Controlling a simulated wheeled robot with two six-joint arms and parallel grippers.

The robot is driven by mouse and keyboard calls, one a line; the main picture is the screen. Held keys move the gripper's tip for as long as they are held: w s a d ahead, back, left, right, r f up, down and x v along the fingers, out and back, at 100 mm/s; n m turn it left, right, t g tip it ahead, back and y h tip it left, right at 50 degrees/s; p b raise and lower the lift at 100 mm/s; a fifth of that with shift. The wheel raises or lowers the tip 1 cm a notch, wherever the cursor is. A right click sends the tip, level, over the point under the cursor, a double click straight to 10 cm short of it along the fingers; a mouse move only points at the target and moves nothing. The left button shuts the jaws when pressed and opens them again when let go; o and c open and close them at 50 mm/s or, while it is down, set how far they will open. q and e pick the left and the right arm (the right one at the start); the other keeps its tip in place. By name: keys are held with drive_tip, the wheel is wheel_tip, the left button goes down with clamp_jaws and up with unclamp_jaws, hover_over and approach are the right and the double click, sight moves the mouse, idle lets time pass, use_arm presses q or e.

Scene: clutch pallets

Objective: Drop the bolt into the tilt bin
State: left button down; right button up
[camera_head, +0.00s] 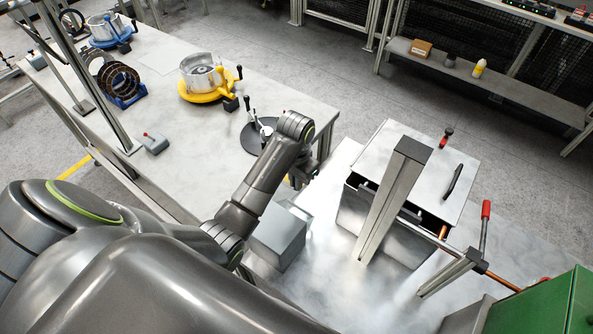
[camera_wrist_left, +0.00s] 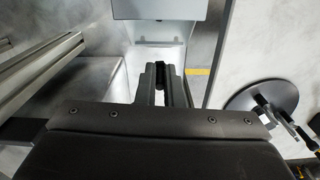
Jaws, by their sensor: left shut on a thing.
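My left gripper (camera_head: 303,177) hangs at the end of its arm, between the worktable's right edge and a steel bin. In the left wrist view its two fingers (camera_wrist_left: 162,75) are close together, with a small dark thing (camera_wrist_left: 160,66) between the tips. This is probably the bolt; its shape is mostly hidden, and I cannot make it out in the head view. The steel bin (camera_head: 405,245), which looks like the tilt bin, stands to the right of the gripper under a flat metal lid (camera_head: 400,150) with a black handle. The gripper is apart from it.
An upright metal post (camera_head: 388,205) stands in front of the bin. A grey box (camera_head: 279,240) lies below my left forearm. The worktable (camera_head: 200,130) carries a yellow fixture (camera_head: 203,80) and a black disc (camera_head: 252,138). A red-handled lever (camera_head: 485,225) and green housing (camera_head: 550,305) stand at right.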

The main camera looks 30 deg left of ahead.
use_arm(q)
drive_tip(key=shift+d+f, duration=0.1)
drive_tip(key=shift+f, duration=0.35)
wheel_tip(320, 180, down, 3)
drive_tip(key=shift+r, duration=0.15)
drive_tip(key=shift+f, duration=1)
drive_tip(key=c, duration=1.5)
unclamp_jaws()
